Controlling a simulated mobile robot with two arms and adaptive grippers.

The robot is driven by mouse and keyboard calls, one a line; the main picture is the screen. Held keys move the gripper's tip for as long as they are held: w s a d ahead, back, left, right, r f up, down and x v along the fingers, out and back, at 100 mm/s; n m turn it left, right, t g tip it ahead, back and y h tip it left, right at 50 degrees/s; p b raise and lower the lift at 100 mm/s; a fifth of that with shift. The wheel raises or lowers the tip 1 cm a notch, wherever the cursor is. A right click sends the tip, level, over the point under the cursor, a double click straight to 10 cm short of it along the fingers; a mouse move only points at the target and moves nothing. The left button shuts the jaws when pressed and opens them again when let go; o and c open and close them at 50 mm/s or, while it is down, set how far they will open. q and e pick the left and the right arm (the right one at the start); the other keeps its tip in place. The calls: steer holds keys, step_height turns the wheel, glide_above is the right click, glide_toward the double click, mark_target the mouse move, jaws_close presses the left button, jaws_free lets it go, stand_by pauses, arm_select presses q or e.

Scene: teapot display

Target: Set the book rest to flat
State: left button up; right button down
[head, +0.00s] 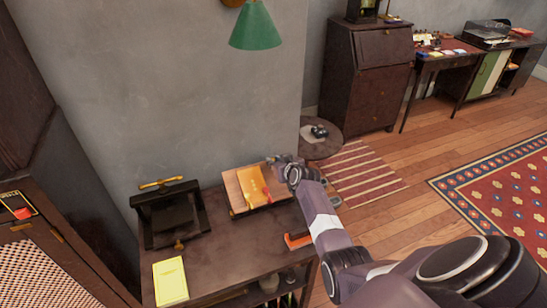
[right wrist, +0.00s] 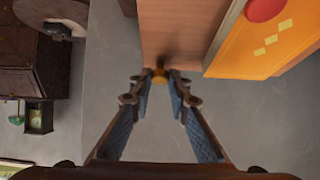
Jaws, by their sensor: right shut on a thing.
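The book rest is a light wooden board (head: 234,187) on the dark desk, tilted up, with a yellow-orange book (head: 252,185) on it. In the right wrist view its wooden board (right wrist: 175,30) fills the top middle, and the orange book (right wrist: 262,40) with a red disc lies to the right. My right gripper (head: 281,163) is at the board's upper right edge. The rest's support behind is hidden. My left gripper is not in view.
A black stand-like object (head: 172,215) with a brass bar sits left on the desk (head: 225,240). A yellow pad (head: 171,281) and an orange-red item (head: 298,240) lie near the front. A green lamp (head: 256,28) hangs above. A round side table (head: 322,148) stands behind.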

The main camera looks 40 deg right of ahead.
steer(key=shift+w+d+f+g, duration=0.15)
steer(key=shift+w+f+g, duration=0.5)
steer(key=shift+f+g, duration=0.05)
steer(key=shift+w+d+f+g+y+b, duration=0.1)
steer(key=shift+w+f+g+y+b, duration=0.3)
steer(key=shift+f, duration=0.15)
steer(key=shift+w+d+f+g+b, duration=0.1)
steer(key=shift+w+f+g+b, duration=0.25)
steer(key=shift+f+g+b, duration=0.4)
steer(key=shift+f+b, duration=0.35)
steer(key=shift+b, duration=0.05)
steer(key=shift+w+f+b, duration=0.3)
steer(key=shift+f+b, duration=0.1)
steer(key=shift+b, duration=0.35)
steer(key=shift+d+r, duration=0.1)
steer(key=shift+r, duration=0.05)
